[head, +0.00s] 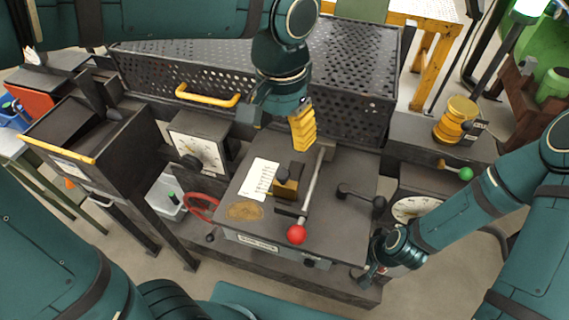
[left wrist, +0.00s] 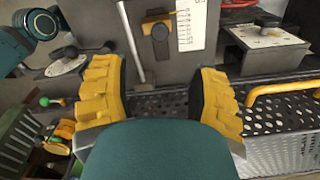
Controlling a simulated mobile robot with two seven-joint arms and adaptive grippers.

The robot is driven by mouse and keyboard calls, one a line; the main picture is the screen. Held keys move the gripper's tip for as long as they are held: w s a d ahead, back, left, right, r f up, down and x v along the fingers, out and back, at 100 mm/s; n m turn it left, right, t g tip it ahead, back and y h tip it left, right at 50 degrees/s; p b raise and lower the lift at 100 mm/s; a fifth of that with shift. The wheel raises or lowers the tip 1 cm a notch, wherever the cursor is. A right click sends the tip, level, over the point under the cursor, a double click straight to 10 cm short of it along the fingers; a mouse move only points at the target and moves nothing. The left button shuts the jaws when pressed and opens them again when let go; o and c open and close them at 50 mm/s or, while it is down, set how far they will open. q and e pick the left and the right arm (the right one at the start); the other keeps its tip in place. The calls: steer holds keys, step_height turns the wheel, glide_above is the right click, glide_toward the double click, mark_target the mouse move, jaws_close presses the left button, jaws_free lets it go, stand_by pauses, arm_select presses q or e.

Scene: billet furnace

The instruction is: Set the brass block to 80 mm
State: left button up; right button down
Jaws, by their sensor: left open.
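The brass block (head: 290,183) sits on the grey bench top, beside a white scale sheet (head: 260,178) with dark marks. In the left wrist view the block (left wrist: 157,18) lies beyond my fingertips, with a dark round knob on it. I cannot read a setting in mm. My left gripper (head: 303,128) points down behind the block and is apart from it. In the left wrist view its yellow fingers (left wrist: 157,92) are wide apart with nothing between them. My right gripper (head: 372,272) is low at the bench's front right; its fingers are too small and dark to judge.
A bar lever with a red ball (head: 297,234) stands just right of the block. A black crank handle (head: 362,198) is further right. A perforated black cover (head: 345,110) with a yellow handle (head: 208,96) stands behind. Dials flank the bench top.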

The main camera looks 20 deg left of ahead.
mark_target(283, 173)
arm_select(q)
step_height(283, 173, down, 12)
steer(key=shift+r+b, duration=0.1)
steer(key=shift+b, duration=0.95)
steer(key=shift+w, duration=0.1)
jaws_close()
